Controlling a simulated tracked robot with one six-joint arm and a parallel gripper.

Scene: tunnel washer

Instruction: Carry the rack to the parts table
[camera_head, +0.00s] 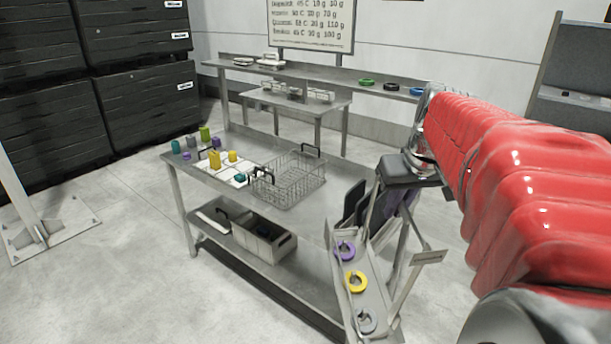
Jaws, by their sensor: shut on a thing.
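A grey metal rack (386,291) stands tilted at the lower centre right. Its narrow tray carries a purple ring (345,250), a yellow ring (356,281) and a grey ring (366,320), and a label plate (429,257) sticks out at its side. My gripper (388,205) is at its upper end, below my red arm. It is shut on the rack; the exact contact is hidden. The long grey steel table (230,180) stands beyond and to the left. It holds a wire basket (290,178) with black handles, a white tray and coloured cylinders.
The table's lower shelf holds a beige bin (277,247). A smaller table (335,100) with wire racks and a long shelf (352,76) stand behind. Black cabinets (147,95) line the left wall. A white post (20,195) stands at left.

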